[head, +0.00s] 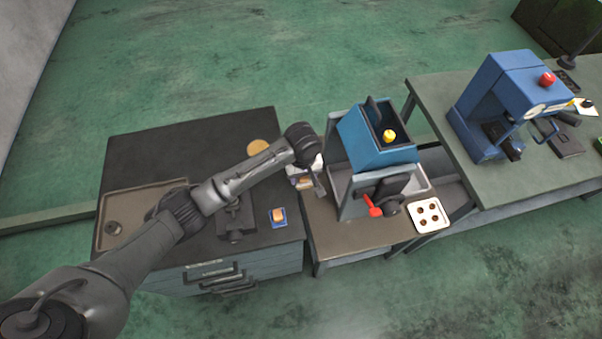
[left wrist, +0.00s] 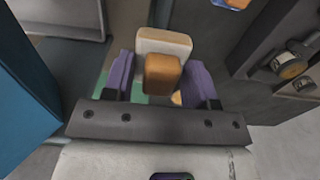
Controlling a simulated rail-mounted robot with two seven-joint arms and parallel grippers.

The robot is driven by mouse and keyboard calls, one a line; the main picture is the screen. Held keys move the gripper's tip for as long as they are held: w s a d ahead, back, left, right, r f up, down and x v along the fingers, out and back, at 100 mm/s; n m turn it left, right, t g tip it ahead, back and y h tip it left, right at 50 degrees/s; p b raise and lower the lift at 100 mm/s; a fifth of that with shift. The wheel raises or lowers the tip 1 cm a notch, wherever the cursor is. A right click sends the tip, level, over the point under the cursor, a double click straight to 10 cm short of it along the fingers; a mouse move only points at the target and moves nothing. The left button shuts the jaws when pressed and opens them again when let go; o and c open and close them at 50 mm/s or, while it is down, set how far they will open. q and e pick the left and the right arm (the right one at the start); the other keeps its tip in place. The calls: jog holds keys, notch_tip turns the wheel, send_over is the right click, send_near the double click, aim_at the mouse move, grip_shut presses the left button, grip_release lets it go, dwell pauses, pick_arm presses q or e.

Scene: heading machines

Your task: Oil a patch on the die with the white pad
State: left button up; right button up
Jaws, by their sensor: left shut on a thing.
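My left gripper (head: 306,182) is shut on the white pad by its tan handle. In the left wrist view the purple fingers of this gripper (left wrist: 163,82) stand either side of the orange-brown handle, and the pale pad (left wrist: 164,42) shows just beyond it. The gripper is in the air between the dark bench and the blue-hooded machine (head: 372,137), close to the machine's left side. I cannot make out which part is the die. My right gripper is not in view.
A second block with a tan top lies on a blue base (head: 278,217) on the dark bench (head: 160,150). A white tray with several dark round spots (head: 428,215) and a red-knobbed lever (head: 373,209) are at the machine's front. A blue press (head: 500,100) stands on the right table.

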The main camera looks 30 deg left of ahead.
pick_arm(q)
jog(key=o, duration=0.4)
jog(key=shift+c, duration=1.3)
